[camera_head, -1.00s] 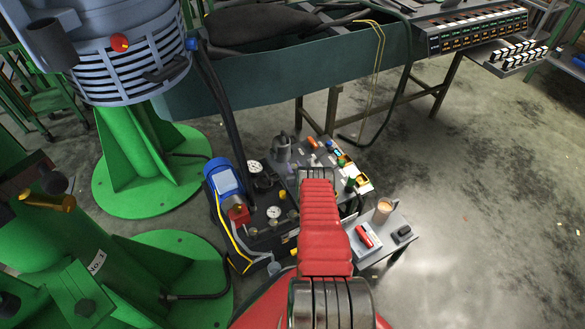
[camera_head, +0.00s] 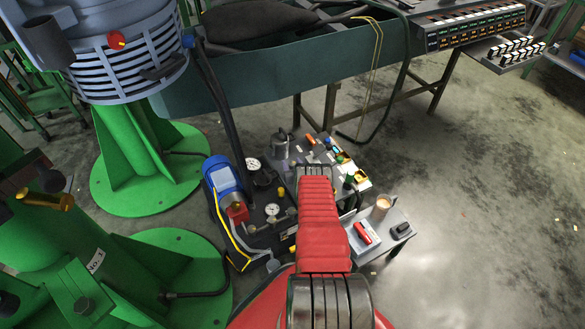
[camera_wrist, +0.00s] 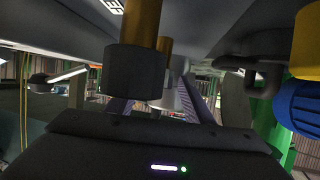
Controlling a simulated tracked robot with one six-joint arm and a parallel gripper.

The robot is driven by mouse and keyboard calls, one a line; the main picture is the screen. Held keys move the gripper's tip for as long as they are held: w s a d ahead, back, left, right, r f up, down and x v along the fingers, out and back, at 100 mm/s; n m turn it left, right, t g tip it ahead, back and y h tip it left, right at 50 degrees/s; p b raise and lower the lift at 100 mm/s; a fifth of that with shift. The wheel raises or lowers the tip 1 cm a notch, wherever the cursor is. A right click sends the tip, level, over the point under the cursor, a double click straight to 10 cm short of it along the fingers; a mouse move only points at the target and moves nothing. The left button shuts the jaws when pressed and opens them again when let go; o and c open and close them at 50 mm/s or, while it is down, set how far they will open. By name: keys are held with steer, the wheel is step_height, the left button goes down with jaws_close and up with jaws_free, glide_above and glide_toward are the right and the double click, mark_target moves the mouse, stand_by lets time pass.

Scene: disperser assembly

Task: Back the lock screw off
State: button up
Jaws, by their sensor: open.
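In the wrist view a black cylindrical knob (camera_wrist: 137,72) hangs on a brass shaft (camera_wrist: 143,22), close in front of my gripper (camera_wrist: 155,110). A second brass shaft (camera_wrist: 164,48) stands just behind it. I cannot tell for sure which of these is the lock screw. The jaws are open; grey-purple strips that look like fingers show beyond the dark gripper body, partly hidden by the knob. I see no grip on it. In the head view my red arm reaches forward and my gripper is hidden. A brass piece (camera_head: 47,201) sits on the green machine at left.
A dark overhanging surface (camera_wrist: 230,20) lies close above my gripper, with a yellow and blue part (camera_wrist: 300,105) at right. In the head view a pump unit (camera_head: 222,178) and small side table (camera_head: 400,232) flank my arm. The right floor is clear.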

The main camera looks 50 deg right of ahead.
mark_target(293, 164)
steer(key=shift+s, duration=0.15)
steer(key=shift+v, duration=1.75)
steer(key=v, duration=1)
steer(key=shift+r, duration=0.2)
